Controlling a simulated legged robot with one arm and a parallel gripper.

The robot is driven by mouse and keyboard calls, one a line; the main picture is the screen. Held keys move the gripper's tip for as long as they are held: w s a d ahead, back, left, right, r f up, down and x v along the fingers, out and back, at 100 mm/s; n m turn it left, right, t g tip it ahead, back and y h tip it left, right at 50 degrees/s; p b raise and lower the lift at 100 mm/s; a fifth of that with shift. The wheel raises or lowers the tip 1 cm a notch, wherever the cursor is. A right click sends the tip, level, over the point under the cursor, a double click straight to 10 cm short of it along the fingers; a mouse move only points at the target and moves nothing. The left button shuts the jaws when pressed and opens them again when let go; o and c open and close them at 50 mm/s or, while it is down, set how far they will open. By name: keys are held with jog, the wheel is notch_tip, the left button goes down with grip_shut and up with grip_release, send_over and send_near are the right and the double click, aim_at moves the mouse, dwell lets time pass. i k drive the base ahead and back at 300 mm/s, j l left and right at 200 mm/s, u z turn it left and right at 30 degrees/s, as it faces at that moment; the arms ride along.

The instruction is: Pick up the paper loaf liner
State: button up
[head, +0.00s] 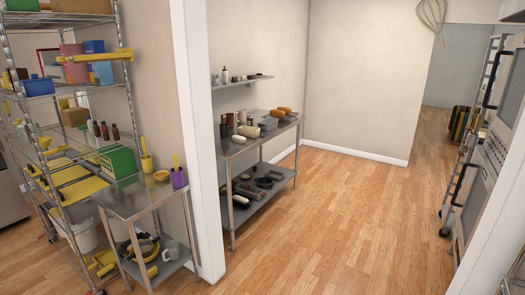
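I cannot single out the paper loaf liner at this distance. A steel table (279,132) against the wall in the middle holds bread-like brown items (284,110), pale containers and a grey bin (268,123); a small whitish item (248,131) lies near its front edge, but I cannot tell what it is. The table's lower shelf (240,212) holds dark pans (264,183) and other small items. My gripper is not in view.
A wire rack (122,22) with boxes and yellow items stands at left, beside a smaller steel table (128,197). A white wall end (199,130) separates it from the middle table. Wood floor (350,220) is clear at centre. Ovens (492,150) and a rack line the right.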

aim_at(246, 131)
jog(key=i, duration=4.1)
jog(key=i+u, duration=0.15)
jog(key=i, duration=0.5)
jog(key=i+l+u, duration=0.15)
jog(key=i, duration=0.45)
